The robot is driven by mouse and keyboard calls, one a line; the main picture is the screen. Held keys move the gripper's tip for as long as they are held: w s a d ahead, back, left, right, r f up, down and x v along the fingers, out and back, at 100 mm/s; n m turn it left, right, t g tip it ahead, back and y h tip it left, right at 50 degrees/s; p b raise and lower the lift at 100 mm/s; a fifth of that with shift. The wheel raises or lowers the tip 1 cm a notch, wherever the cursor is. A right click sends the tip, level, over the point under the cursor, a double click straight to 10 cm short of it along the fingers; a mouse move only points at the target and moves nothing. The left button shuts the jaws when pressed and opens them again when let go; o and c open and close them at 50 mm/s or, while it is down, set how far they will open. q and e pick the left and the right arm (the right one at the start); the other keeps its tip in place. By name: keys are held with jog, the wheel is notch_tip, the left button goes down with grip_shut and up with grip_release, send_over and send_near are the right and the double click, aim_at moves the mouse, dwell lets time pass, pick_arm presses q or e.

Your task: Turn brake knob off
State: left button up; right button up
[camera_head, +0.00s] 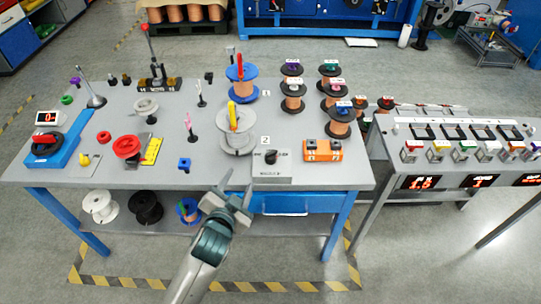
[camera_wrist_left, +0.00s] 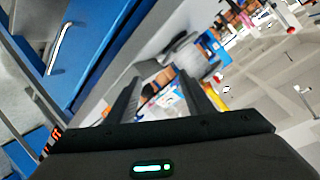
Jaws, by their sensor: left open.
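The brake knob (camera_head: 271,156) is a dark knob on top of a small grey box (camera_head: 272,170) near the front edge of the grey table. The small label on the box is too small to read fully. My left gripper (camera_head: 240,183) is open and empty, in front of the table edge, to the lower left of the knob and apart from it. In the left wrist view its two dark fingers (camera_wrist_left: 163,80) stand apart with nothing held between them. I cannot make out the knob clearly there. My right gripper is in neither view.
Wire spools with yellow and red levers (camera_head: 238,130) stand behind the box. An orange block (camera_head: 323,150) sits to its right, a small blue part (camera_head: 184,164) to its left. A blue drawer (camera_head: 286,203) is below the table edge; its handle shows in the left wrist view (camera_wrist_left: 60,47).

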pick_arm(q)
jog(key=w+d+r+m+t+h, duration=0.25)
jog(key=d+r+m+h, duration=0.3)
jog(key=d+r, duration=0.35)
jog(key=w+d+r+m+t+h, duration=0.1)
jog(key=w+d+r+m+h, duration=0.35)
jog(key=d+r+m, duration=0.5)
jog(key=s+d+r+m+g+h, duration=0.5)
jog(key=d+r+m+g+h, duration=0.3)
jog(key=d+m, duration=0.15)
jog(key=s+d+f+m+g+y, duration=0.35)
jog(key=s+d+m+g, duration=0.25)
jog(key=m+g, duration=0.75)
jog(key=w+a+f+m+t+y, duration=0.1)
jog(key=w+a+f+m+y, duration=0.3)
jog(key=a+f+m+y, duration=0.4)
jog(key=w+a+r+t+y, duration=0.1)
jog(key=w+a+y, duration=0.3)
jog(key=a, duration=0.4)
jog(key=w+a+r+t+y, duration=0.2)
jog(key=w+a+y, duration=0.3)
jog(key=a, duration=0.4)
jog(key=shift+w+r+m+b, duration=0.35)
jog(key=shift+w+r, duration=0.1)
jog(key=shift+w, duration=0.4)
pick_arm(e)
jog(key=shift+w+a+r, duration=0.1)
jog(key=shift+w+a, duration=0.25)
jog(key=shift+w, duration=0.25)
